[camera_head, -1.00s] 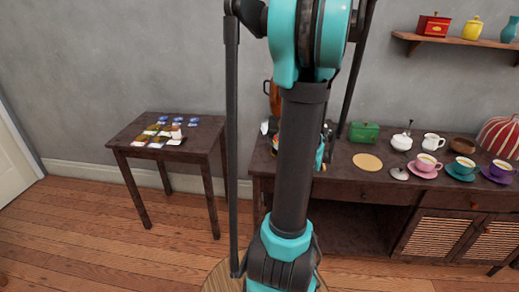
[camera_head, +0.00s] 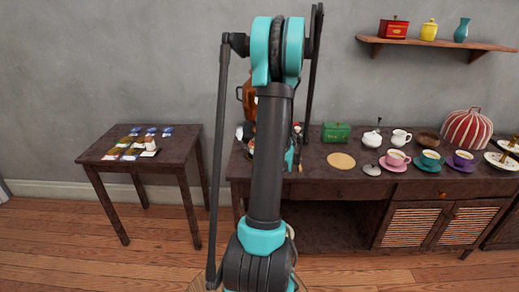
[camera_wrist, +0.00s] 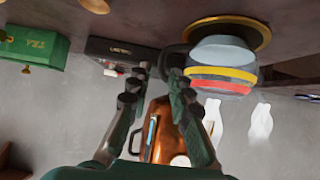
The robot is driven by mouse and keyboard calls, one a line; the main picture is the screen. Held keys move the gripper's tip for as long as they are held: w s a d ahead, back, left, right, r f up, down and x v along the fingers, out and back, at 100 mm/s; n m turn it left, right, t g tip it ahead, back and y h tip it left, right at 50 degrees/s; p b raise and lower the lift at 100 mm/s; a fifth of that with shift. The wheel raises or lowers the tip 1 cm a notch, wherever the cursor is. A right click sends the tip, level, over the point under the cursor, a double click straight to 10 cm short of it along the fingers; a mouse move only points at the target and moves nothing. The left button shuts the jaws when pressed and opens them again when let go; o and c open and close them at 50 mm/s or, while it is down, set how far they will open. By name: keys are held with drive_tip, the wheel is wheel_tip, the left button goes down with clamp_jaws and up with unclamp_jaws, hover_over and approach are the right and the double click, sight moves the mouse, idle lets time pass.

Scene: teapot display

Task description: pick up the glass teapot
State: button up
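In the wrist view, which is upside down, a rounded vessel (camera_wrist: 222,68) with grey, yellow and red bands appears to be the glass teapot. In the head view my arm hides the gripper and most of this spot.
A copper pot (camera_wrist: 160,125) stands behind the fingers. A green tea box (camera_head: 336,132), a white sugar pot (camera_head: 372,138), a creamer (camera_head: 401,137) and several cups line the sideboard (camera_head: 330,182). A side table (camera_head: 180,160) with cards stands at left, with a floor gap between.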

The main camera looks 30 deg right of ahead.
drive_tip(key=shift+x, duration=3.55)
drive_tip(key=shift+w+a, duration=0.15)
drive_tip(key=shift+a, duration=0.05)
clamp_jaws()
